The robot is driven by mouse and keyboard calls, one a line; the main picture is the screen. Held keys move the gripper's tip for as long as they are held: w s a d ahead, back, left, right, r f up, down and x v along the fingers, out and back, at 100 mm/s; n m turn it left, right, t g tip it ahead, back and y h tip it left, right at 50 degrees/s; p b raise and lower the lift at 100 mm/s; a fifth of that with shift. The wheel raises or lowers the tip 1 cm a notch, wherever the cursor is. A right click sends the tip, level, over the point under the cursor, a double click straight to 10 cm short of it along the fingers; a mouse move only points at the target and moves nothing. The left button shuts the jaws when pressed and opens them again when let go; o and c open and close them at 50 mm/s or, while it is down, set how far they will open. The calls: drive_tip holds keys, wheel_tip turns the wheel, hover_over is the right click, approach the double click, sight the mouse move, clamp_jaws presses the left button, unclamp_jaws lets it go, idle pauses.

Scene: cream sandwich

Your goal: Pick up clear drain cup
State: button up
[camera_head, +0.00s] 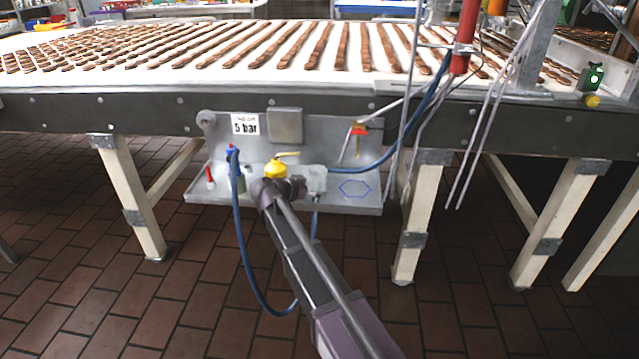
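My arm reaches up from the bottom of the head view, and its dark end with my gripper (277,190) is at the metal shelf (350,207) under the conveyor. My gripper is small and dark here, and its fingers cannot be made out. Just above it is a yellow valve-like part (276,169) with a lever. A pale, cloudy piece (316,179) shows right beside my gripper. I cannot tell whether it is the clear drain cup or part of the fittings. No clear cup can be made out for certain, and my arm hides part of the shelf.
The conveyor (120,72) above carries rows of brown biscuits. A blue hose (238,225) loops below the shelf, and another blue hose (385,163) runs right. A blue hexagon outline (355,188) marks a bare shelf area. Pale legs (418,215) stand on the tiled floor.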

sight(321, 169)
drive_tip(key=shift+c, duration=0.6)
drive_tip(key=shift+r, duration=0.15)
drive_tip(key=shift+s+r+p, duration=0.25)
drive_tip(key=shift+r+p, duration=0.15)
drive_tip(key=shift+p, duration=0.15)
wheel_tip(321, 169, up, 6)
drive_tip(key=p, duration=0.6)
drive_tip(key=shift+r, duration=0.15)
drive_tip(key=s, duration=1.9)
drive_tip(key=shift+s+a+f, duration=0.2)
drive_tip(key=shift+s+a, duration=0.05)
drive_tip(key=shift+a, duration=0.1)
